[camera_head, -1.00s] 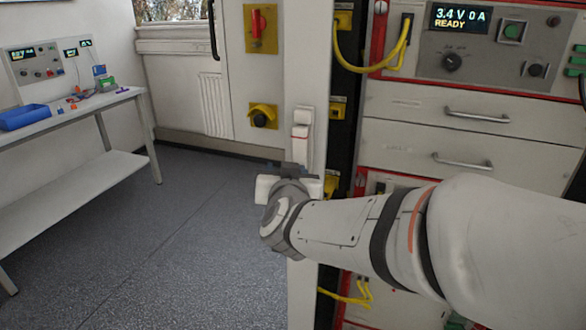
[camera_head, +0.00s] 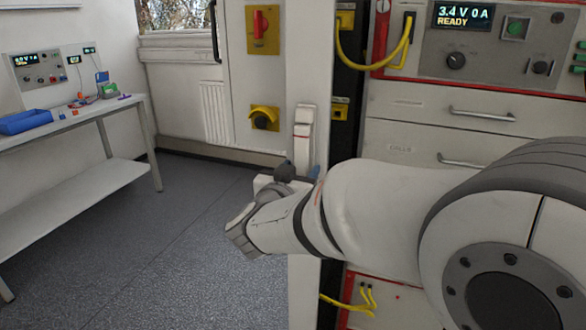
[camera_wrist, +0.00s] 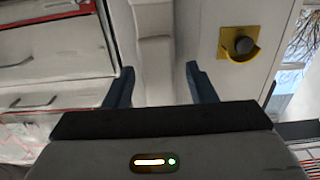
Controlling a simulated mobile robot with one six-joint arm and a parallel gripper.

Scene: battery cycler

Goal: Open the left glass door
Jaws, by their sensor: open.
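A pale panel (camera_head: 237,110) stands left of the cabinet's front post, with a black bar handle (camera_head: 213,32) at its far left edge. I cannot tell whether this is the left glass door; no glass pane shows clearly. A narrow white block (camera_head: 303,138) sits upright on the pale post. My gripper (camera_head: 300,173) is just below that block, partly hidden by my wrist. In the wrist view, the open blue-grey fingers (camera_wrist: 159,72) are on either side of the pale block (camera_wrist: 155,65), with nothing held between them. Contact cannot be seen.
A red switch (camera_head: 260,24) and a yellow-mounted knob (camera_head: 263,118) project near the post. The cabinet front (camera_head: 470,130) with drawers and yellow cables is at right. A side table (camera_head: 75,120) with a blue tray (camera_head: 25,121) stands at left. The floor (camera_head: 200,200) between is clear.

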